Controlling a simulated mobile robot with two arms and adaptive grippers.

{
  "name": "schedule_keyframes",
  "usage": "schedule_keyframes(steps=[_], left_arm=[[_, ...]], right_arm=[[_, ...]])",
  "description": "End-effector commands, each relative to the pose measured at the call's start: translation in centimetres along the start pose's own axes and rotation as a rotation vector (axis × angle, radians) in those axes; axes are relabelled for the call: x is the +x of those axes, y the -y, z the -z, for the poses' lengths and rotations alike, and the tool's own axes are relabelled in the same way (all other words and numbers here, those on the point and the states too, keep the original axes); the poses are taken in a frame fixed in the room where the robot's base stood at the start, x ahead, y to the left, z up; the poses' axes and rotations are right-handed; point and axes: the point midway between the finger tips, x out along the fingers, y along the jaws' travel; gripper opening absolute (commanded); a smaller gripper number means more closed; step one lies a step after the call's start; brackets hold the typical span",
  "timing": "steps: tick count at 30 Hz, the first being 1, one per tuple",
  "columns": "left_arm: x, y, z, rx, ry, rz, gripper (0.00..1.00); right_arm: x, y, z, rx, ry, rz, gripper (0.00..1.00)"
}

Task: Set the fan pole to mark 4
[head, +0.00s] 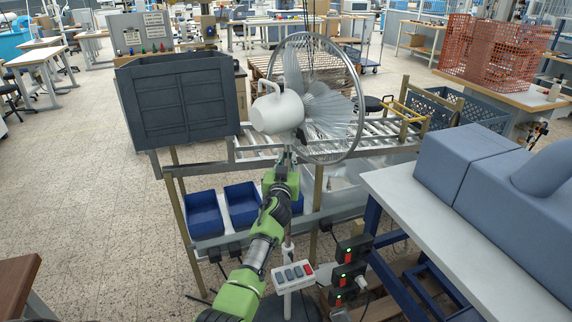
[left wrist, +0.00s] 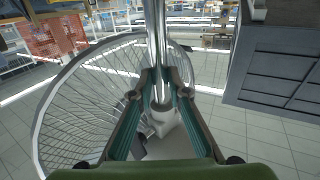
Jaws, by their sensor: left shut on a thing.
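The standing fan has a white motor housing (head: 277,112) and a round wire guard (head: 357,100) facing right. My left arm reaches up from the bottom of the head view, and my left gripper (head: 287,163) is at the fan pole just below the motor housing. In the left wrist view, my left gripper (left wrist: 162,88) has its two fingers closed on either side of the shiny metal fan pole (left wrist: 156,40). The guard (left wrist: 88,100) also shows there, on the left. The control box (head: 294,275) is low on the stand. No pole marks are readable. My right gripper is not in view.
A dark grey crate (head: 180,100) stands left of the fan on a metal frame. Blue bins (head: 205,213) sit below it. A roller conveyor (head: 375,130) runs behind the fan. A white-topped bench (head: 420,205) with a blue-grey machine (head: 500,190) is at right.

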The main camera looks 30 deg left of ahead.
Motion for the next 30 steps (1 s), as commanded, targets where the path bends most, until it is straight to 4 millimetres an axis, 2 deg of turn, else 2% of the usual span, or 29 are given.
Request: schedule_keyframes(steps=[3, 9, 10, 16, 23, 30], left_arm=[[0.0, 0.0, 0.2, 0.000, -0.002, 0.000, 0.00], [0.0, 0.0, 0.0, 0.000, -0.001, 0.000, 0.00], [0.0, 0.0, 0.0, 0.000, 0.000, 0.000, 0.23], [0.0, 0.0, -0.1, 0.001, 0.001, 0.000, 0.23], [-0.4, 0.0, -0.2, 0.001, 0.002, 0.001, 0.23], [-2.9, 0.0, -0.2, 0.001, 0.001, -0.001, 0.23]], right_arm=[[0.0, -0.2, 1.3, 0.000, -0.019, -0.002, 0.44], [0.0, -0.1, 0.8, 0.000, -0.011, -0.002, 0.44], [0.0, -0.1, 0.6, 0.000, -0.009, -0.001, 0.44], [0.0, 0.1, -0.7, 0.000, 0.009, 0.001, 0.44], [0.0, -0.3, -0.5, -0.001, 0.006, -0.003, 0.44], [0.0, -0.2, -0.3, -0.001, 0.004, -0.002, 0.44]])
